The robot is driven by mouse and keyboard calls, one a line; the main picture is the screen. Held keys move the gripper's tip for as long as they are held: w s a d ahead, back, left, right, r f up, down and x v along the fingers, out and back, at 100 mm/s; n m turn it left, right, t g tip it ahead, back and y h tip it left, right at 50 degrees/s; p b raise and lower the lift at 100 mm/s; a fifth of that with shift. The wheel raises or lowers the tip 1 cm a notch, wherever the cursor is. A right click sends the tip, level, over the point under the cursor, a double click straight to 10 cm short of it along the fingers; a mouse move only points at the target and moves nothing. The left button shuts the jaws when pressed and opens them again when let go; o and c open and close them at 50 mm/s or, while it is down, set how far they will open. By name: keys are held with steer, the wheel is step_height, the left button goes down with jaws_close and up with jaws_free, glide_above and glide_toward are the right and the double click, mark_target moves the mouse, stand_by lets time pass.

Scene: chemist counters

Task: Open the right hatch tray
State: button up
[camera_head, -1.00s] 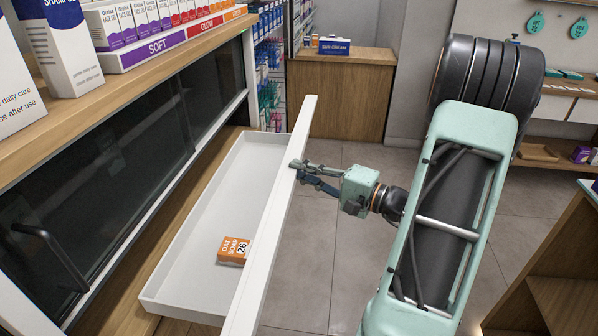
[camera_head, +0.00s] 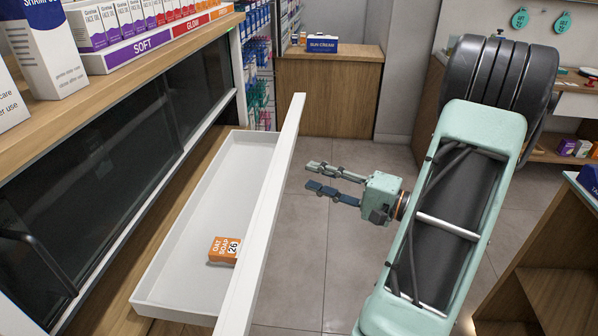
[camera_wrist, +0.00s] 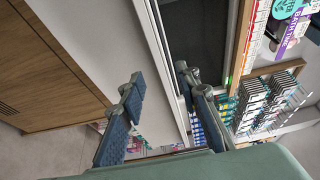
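The hatch tray (camera_head: 196,232) is a white drawer pulled out from the counter at the left in the head view. Its tall white front panel (camera_head: 268,205) faces my arm. An orange oat soap box (camera_head: 224,250) marked 26 lies inside on the tray floor. My gripper (camera_head: 312,178) is open and empty, to the right of the front panel and apart from it. In the wrist view its two fingers (camera_wrist: 155,95) are spread with nothing between them.
A dark glass hatch with a black handle (camera_head: 42,262) is above the tray. Product boxes (camera_head: 145,50) stand on the counter top. A wooden sun cream counter (camera_head: 328,95) is at the back. The tiled floor (camera_head: 310,255) by the tray is clear.

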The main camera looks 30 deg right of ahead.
steer(key=v, duration=0.5)
steer(key=shift+w, duration=0.1)
stand_by(0.4)
